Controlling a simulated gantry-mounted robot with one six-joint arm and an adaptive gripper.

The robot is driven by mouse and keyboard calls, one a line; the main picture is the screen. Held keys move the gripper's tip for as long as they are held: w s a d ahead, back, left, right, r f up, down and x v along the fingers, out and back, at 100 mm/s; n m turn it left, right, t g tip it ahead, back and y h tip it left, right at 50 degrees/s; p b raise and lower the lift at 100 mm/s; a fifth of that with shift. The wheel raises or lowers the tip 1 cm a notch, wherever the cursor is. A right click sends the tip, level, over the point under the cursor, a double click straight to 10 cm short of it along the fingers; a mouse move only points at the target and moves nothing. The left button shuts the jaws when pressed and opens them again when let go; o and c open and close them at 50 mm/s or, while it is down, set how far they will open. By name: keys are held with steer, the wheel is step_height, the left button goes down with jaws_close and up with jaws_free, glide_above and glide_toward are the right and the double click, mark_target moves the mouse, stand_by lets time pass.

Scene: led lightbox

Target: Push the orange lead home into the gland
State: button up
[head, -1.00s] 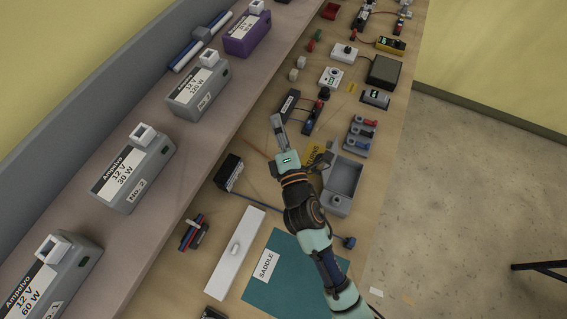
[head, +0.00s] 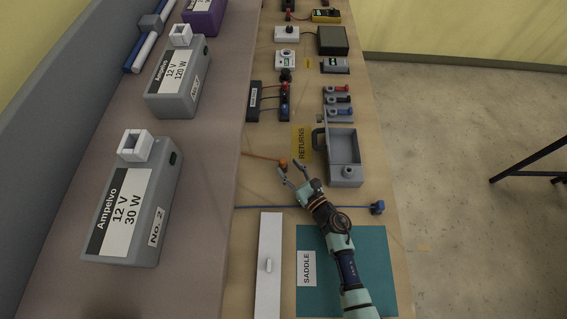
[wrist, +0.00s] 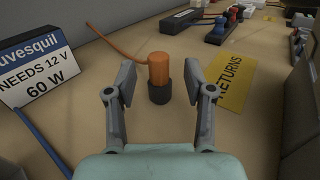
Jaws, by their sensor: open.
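The orange lead (head: 283,163) has a cylindrical orange plug with a thin orange cable running left over the bench. In the wrist view the plug (wrist: 158,69) stands upright with a dark collar around its lower end, and its cable leaves toward the upper left. My gripper (head: 290,168) is open beside the plug. In the wrist view its two fingers (wrist: 160,82) lie left and right of the plug, with a gap on both sides; nothing is held. I cannot tell which part is the gland.
A blue lead (head: 335,208) crosses the bench just behind my gripper. A grey tray (head: 333,147) stands to the right, and a yellow RETURNS label (head: 301,143) lies ahead. A Nuvesquil box (wrist: 35,62) is at left in the wrist view. Bare bench surrounds the plug.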

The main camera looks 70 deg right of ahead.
mark_target(285, 164)
steer(key=x, duration=0.4)
steer(key=shift+a, duration=0.1)
jaws_close()
step_height(285, 164, up, 20)
steer(key=p, duration=1.2)
